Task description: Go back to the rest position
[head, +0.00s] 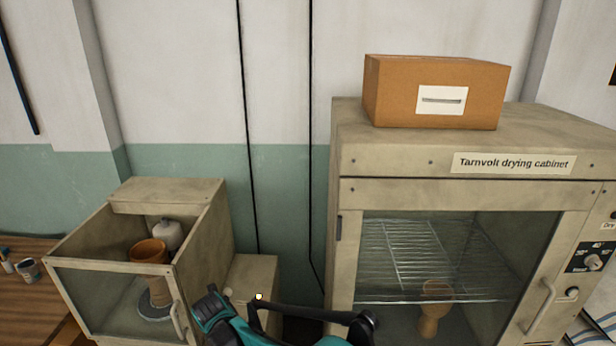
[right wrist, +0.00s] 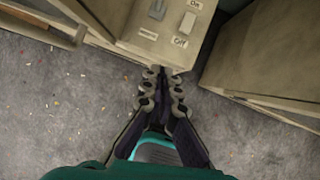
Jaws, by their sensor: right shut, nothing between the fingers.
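In the right wrist view my right gripper (right wrist: 163,74) is shut and empty. Its fingertips are at the near edge of a beige control box (right wrist: 150,52) with On and Off labels. I cannot tell whether they touch it. In the head view a teal and black part of my arm (head: 285,325) shows at the bottom middle, in front of that box (head: 252,272); the gripper's fingers cannot be made out there. My left gripper is not in view.
Another drum (head: 432,310) is inside the closed drying cabinet (head: 345,170) at right. A cardboard box (head: 390,95) sits on top. Speckled floor (right wrist: 60,110) lies below.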

